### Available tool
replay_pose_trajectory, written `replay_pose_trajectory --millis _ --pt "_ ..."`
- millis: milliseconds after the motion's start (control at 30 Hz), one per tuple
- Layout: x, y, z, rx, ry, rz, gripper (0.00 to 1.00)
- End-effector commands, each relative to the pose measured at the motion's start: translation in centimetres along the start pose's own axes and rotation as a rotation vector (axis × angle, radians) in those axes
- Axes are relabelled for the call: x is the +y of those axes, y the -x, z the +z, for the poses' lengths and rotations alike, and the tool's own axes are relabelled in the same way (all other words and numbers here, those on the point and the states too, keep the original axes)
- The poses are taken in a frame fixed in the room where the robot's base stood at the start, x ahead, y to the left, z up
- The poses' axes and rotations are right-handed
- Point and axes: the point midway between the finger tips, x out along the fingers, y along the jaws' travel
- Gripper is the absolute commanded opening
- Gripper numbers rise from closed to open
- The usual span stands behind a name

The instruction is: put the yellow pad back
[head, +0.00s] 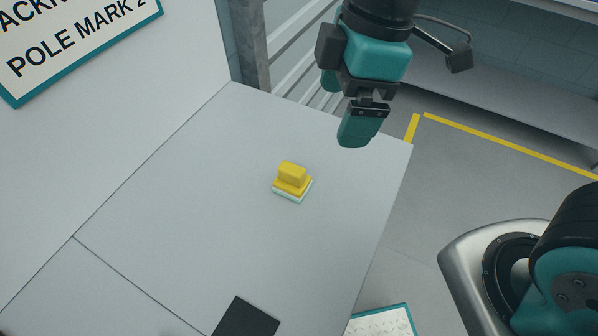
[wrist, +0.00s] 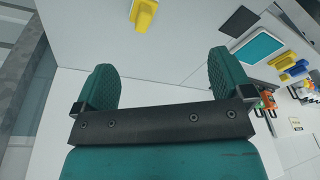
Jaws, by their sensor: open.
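The yellow pad (head: 291,174) has a raised yellow grip on a thin pale base. It sits on the grey work surface (head: 190,190), near its middle in the head view. It also shows at the top edge of the wrist view (wrist: 144,13), partly cut off. My gripper (head: 358,130) is above the far right part of the surface, up and right of the pad in the head view and apart from it. In the wrist view its two teal fingers are wide apart with nothing between them (wrist: 164,80).
A black square (head: 246,318) lies at the surface's near side. A teal-edged pale panel (head: 383,321) is beyond the right edge. A wall sign (head: 75,40) hangs upper left. Metal rails (head: 300,50) stand behind. The surface around the pad is clear.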

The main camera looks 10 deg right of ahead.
Motion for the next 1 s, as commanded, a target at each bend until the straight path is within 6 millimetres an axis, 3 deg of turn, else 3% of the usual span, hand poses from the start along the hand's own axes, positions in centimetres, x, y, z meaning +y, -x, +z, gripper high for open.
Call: replay_pose_trajectory --millis 100,200,400,567,1000 --pt "2.0 -1.4 -2.4 -0.077 0.372 -0.012 0.98" --pt "3.1 -2.5 -4.0 -0.129 0.632 -0.028 0.98" --pt "4.2 -4.1 -5.7 -0.185 0.923 -0.054 0.98" --pt "4.4 -6.0 -5.5 -0.194 0.967 -0.063 0.98" --pt "4.6 -15.0 -3.7 -0.192 0.962 -0.061 0.98"
